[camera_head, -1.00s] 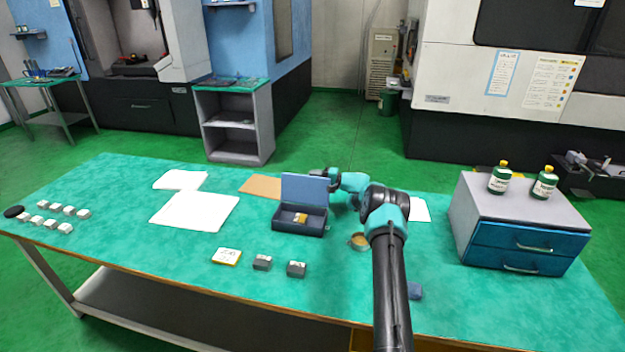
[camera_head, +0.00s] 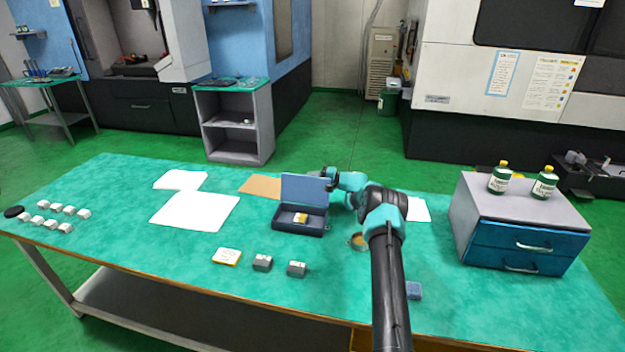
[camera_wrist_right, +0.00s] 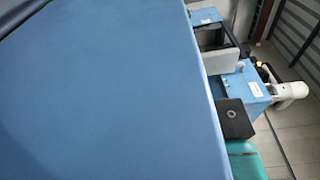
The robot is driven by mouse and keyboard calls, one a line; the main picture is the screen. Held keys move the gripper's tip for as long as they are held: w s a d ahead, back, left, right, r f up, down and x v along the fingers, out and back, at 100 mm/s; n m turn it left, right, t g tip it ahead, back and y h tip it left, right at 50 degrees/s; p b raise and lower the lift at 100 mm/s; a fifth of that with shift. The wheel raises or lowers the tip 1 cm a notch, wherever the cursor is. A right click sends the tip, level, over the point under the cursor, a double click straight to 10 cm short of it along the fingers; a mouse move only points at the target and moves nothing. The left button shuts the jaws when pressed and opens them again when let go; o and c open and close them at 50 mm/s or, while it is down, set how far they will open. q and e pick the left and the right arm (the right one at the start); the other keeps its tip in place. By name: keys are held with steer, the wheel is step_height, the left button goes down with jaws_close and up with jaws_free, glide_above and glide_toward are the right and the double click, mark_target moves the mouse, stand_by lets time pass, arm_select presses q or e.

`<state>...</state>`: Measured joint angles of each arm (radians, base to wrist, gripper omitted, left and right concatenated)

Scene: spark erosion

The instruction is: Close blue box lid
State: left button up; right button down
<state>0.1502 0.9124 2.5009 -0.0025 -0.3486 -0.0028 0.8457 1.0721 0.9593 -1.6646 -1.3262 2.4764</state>
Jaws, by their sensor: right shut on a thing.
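The blue box (camera_head: 288,227) stands on the green table with its lid (camera_head: 303,188) standing up, open, along the back edge. A small tan and white block (camera_head: 300,218) sits inside the box. My right gripper (camera_head: 328,177) is at the upper right edge of the lid and is shut on it; its fingertips are largely hidden in the head view. In the right wrist view the lid's flat blue face (camera_wrist_right: 110,95) fills most of the picture. My left gripper is not in view.
A round tin (camera_head: 356,241) lies right of the box, beside my right arm. Two grey blocks (camera_head: 262,263) and a yellow-edged card (camera_head: 227,256) lie in front. White sheets (camera_head: 195,212) are left; a blue drawer cabinet (camera_head: 525,245) stands right.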

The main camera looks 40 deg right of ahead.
mark_target(310, 186)
steer(key=shift+s+a, duration=0.15)
steer(key=shift+s+a+r, duration=0.15)
steer(key=shift+a+r, duration=0.05)
steer(key=shift+a, duration=0.1)
steer(key=shift+s+a+r+n, duration=0.35)
steer(key=shift+a+n, duration=0.1)
steer(key=shift+n, duration=0.15)
steer(key=shift+s+a+r+n, duration=0.15)
steer(key=shift+s+a+r, duration=0.1)
steer(key=shift+a, duration=0.15)
steer(key=shift+s+a+r+n, duration=0.15)
steer(key=shift+s+a, duration=0.05)
steer(key=shift+a, duration=0.2)
steer(key=shift+s+a+r+n, duration=0.25)
steer(key=shift+s+a+n, duration=0.35)
steer(key=shift+a+n, duration=0.45)
steer(key=shift+d, duration=0.15)
steer(key=c, duration=1.2)
jaws_free()
steer(key=shift+o, duration=0.2)
steer(key=shift+d, duration=0.1)
